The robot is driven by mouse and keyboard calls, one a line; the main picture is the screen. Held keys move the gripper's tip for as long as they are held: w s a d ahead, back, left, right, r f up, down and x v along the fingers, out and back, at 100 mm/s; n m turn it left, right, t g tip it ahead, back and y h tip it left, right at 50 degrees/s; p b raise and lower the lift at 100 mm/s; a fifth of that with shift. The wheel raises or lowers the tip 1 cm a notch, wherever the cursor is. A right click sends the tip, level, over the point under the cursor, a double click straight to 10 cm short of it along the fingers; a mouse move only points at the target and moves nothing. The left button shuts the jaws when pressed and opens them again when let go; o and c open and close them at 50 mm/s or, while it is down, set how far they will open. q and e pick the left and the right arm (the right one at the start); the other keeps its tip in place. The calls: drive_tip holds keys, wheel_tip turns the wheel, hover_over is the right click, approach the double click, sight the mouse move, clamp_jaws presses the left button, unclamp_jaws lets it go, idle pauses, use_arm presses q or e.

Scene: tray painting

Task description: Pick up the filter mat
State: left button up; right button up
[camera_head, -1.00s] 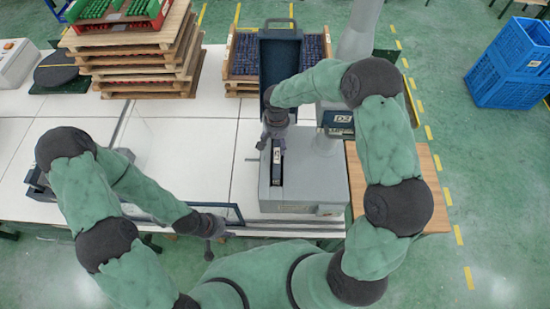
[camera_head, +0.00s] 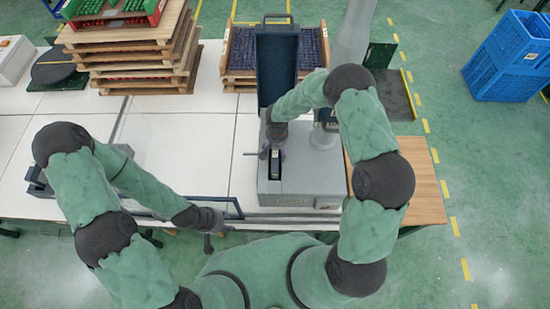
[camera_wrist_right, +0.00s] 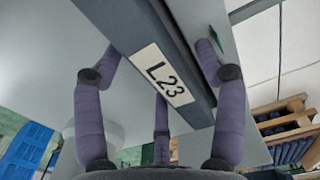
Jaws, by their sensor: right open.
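A dark grey bar-like piece with a white label reading L23 (camera_wrist_right: 150,50), apparently the filter mat, stands in an opening of the grey machine box (camera_head: 318,180). In the head view its narrow dark top (camera_head: 275,165) shows in the slot. My right gripper (camera_head: 272,152) is directly over it, pointing down. In the right wrist view the open fingers of my right gripper (camera_wrist_right: 158,62) lie on either side of the bar, with no clear grip on it. My left gripper (camera_head: 209,228) hangs near the table's front edge, away from the machine; its finger opening is too small to judge.
The machine's tall dark lid (camera_head: 277,65) stands open behind the slot. Stacked wooden boards (camera_head: 135,65) and a wooden tray of dark pieces (camera_head: 238,65) are at the back. Blue crates (camera_head: 510,60) stand at the far right. White table (camera_head: 180,140) is clear left of the machine.

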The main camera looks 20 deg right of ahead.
drive_tip(key=c, duration=1.1)
drive_tip(key=shift+o, duration=0.2)
drive_tip(key=shift+r, duration=0.1)
